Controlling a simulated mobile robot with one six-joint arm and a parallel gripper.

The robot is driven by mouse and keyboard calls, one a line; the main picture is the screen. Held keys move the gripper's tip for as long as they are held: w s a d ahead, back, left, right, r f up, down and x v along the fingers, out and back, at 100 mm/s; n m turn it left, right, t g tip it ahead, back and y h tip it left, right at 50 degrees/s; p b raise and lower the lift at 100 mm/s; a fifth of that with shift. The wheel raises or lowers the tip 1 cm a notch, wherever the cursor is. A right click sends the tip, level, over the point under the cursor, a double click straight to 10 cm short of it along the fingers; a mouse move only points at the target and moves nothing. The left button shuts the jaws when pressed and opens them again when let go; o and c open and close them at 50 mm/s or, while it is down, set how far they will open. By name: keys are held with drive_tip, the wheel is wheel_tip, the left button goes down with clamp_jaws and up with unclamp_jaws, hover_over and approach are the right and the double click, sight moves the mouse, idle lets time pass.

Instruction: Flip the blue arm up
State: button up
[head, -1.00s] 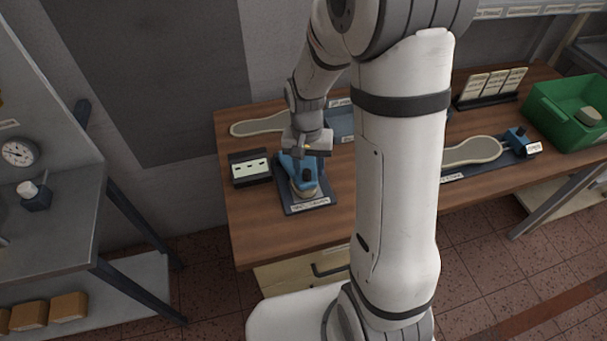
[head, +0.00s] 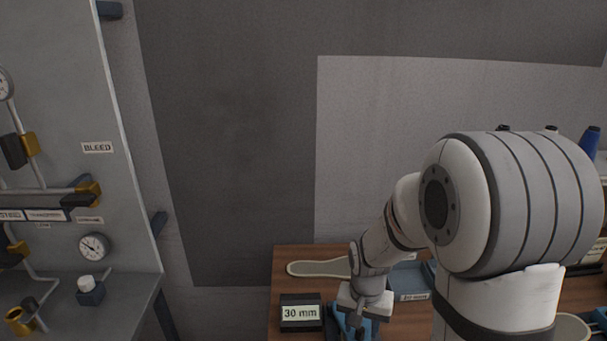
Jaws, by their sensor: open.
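The blue device (head: 340,322) with the blue arm stands on the wooden table at the bottom edge of the head view. Only a small part of it shows; the rest is cut off by the frame or hidden behind my gripper. I cannot tell how far the blue arm is raised. My gripper (head: 360,326) points down right at the blue device, with its jaws open. Whether its fingers touch the blue arm cannot be told.
A black display box (head: 301,313) reading "30 mm" stands just left of the device. A pale insole shape (head: 318,268) lies behind it. A blue-grey tray (head: 408,276) is to the right, partly behind my arm. A grey panel with gauge (head: 94,247) and pipes stands at far left.

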drive_tip(key=s+r+n+t, duration=0.3)
drive_tip(key=s+r+n, duration=0.1)
drive_tip(key=s+r, duration=0.9)
drive_tip(key=v, duration=0.3)
drive_tip(key=shift+d+r, duration=0.2)
drive_tip(key=shift+d, duration=0.1)
drive_tip(key=shift+c, duration=0.3)
drive_tip(key=shift+c, duration=0.3)
